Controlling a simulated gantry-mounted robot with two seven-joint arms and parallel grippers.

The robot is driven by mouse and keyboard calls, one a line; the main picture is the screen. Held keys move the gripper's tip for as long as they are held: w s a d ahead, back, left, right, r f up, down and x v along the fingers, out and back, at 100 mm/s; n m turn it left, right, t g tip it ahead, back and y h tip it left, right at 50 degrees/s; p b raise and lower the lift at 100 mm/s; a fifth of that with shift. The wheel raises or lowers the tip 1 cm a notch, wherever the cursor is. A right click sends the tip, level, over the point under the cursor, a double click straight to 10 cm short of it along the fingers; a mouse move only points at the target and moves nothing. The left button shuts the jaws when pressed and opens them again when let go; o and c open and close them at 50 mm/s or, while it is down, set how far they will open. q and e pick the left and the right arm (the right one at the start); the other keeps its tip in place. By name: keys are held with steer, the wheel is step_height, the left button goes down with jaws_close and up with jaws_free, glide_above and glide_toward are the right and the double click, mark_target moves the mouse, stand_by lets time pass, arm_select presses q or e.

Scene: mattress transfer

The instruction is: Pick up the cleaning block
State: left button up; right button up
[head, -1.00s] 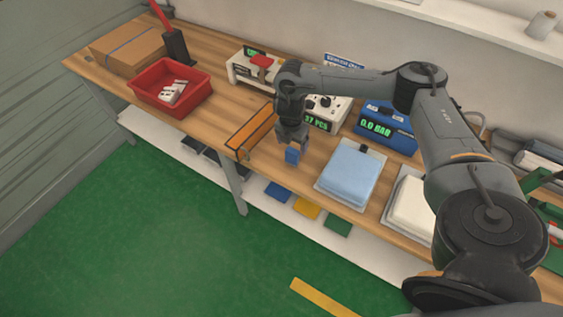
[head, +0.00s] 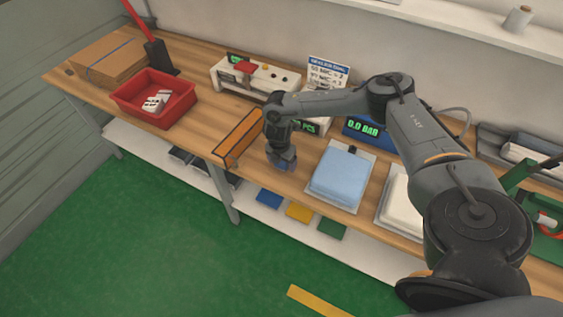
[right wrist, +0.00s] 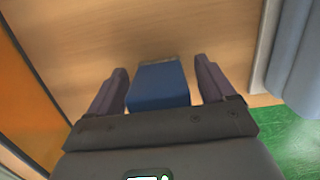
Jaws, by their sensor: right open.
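The blue cleaning block (right wrist: 160,86) lies on the wooden bench top. In the right wrist view it sits between the two fingers of my right gripper (right wrist: 162,88), with a gap on each side. In the head view the right gripper (head: 283,163) points down at the bench near its front edge and largely hides the block; a little blue shows at the fingertips. The right gripper is open. My left gripper is not in either view.
An orange-sided frame (head: 236,138) stands left of the gripper. A pale blue mattress (head: 343,172) on a tray lies to the right. A red bin (head: 125,102), a cardboard box (head: 98,55) and a sealer device (head: 222,79) stand further off. Green floor lies below.

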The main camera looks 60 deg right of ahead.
steer(key=c, duration=1.2)
steer(key=shift+o, duration=0.2)
steer(key=shift+r, duration=0.1)
steer(key=shift+r, duration=0.45)
step_height(320, 180, up, 4)
steer(key=shift+s+d+f+p, duration=0.15)
steer(key=shift+f+p, duration=0.1)
steer(key=shift+p, duration=0.15)
steer(key=s+d+r, duration=0.6)
steer(key=s+d, duration=0.1)
steer(key=s, duration=0.1)
steer(key=shift+s+d+r, duration=0.15)
steer(key=shift+s+r, duration=0.1)
steer(key=o, duration=0.5)
steer(key=shift+c, duration=1.4)
